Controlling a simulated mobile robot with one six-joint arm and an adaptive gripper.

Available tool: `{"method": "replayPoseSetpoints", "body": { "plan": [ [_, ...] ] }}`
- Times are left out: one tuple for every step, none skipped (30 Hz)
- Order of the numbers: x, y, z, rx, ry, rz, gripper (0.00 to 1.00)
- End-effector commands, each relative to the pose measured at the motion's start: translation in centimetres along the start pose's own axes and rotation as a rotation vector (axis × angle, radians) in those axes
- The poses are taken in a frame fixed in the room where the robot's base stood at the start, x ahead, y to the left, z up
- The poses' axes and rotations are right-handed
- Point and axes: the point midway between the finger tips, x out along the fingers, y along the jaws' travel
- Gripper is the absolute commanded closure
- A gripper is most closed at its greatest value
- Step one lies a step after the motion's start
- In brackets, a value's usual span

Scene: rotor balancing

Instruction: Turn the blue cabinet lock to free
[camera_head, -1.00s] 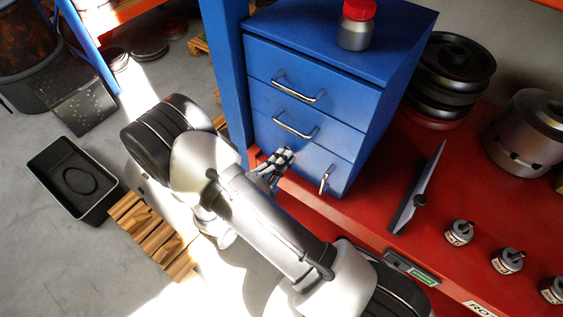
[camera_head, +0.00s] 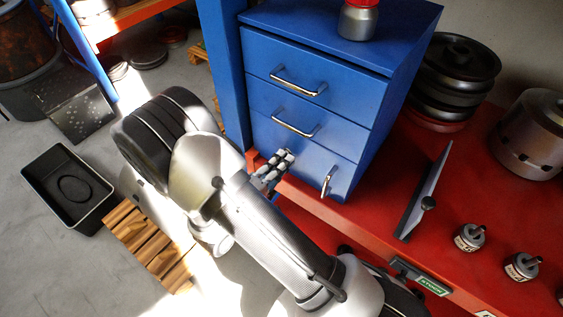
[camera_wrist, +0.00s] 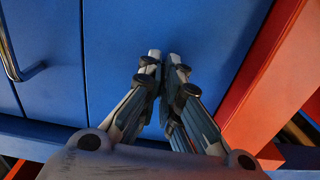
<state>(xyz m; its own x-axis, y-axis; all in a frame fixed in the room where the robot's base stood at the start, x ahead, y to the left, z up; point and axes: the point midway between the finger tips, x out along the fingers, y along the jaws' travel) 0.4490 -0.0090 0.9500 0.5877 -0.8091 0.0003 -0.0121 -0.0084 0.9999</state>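The blue cabinet (camera_head: 345,110) stands on the red bench at the upper middle of the head view. Its two upper drawers have horizontal metal handles. A short upright metal lever (camera_head: 328,181), which looks like the lock handle, sits on the lowest front panel. My gripper (camera_head: 287,157) is in front of that panel, left of the lever and apart from it. In the wrist view my gripper (camera_wrist: 165,56) has its fingertips almost together with nothing visible between them, facing a bare blue panel (camera_wrist: 205,30). The lever does not show in the wrist view.
A red-capped bottle (camera_head: 358,20) stands on the cabinet. A tilted dark plate (camera_head: 425,190) and small labelled canisters (camera_head: 470,237) are on the red bench (camera_head: 380,215). A blue post (camera_head: 226,70) rises left of the cabinet. A metal drawer handle (camera_wrist: 18,65) shows at left in the wrist view.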

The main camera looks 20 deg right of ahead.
Motion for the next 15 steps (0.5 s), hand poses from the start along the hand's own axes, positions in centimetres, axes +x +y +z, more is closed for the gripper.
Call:
{"method": "replayPoseSetpoints", "body": {
  "plan": [
    [-0.01, -0.04, 0.00, 0.002, 0.000, -0.002, 1.00],
    [-0.01, -0.04, 0.00, 0.002, 0.000, -0.002, 1.00],
    [-0.01, -0.04, 0.00, 0.002, 0.000, -0.002, 1.00],
    [-0.01, -0.04, 0.00, 0.002, 0.000, -0.002, 1.00],
    [-0.01, -0.04, 0.00, 0.002, 0.000, -0.002, 1.00],
    [-0.01, -0.04, 0.00, 0.002, 0.000, -0.002, 1.00],
    [-0.01, -0.04, -0.01, 0.002, 0.000, -0.002, 1.00],
    [-0.01, -0.04, -0.01, 0.002, 0.000, -0.002, 0.94],
    [0.00, -0.04, -0.01, 0.002, 0.000, -0.002, 0.92],
    [0.00, -0.04, -0.01, 0.001, 0.000, -0.002, 0.90],
    [0.00, -0.04, -0.01, 0.001, 0.000, -0.001, 0.88],
    [0.00, -0.03, -0.01, 0.001, 0.000, -0.001, 0.85],
    [0.00, -0.03, -0.01, 0.001, 0.000, -0.001, 0.83],
    [0.00, -0.03, -0.01, 0.001, 0.000, -0.001, 0.81],
    [0.00, -0.02, -0.01, 0.001, 0.000, -0.001, 0.78]
  ]
}}
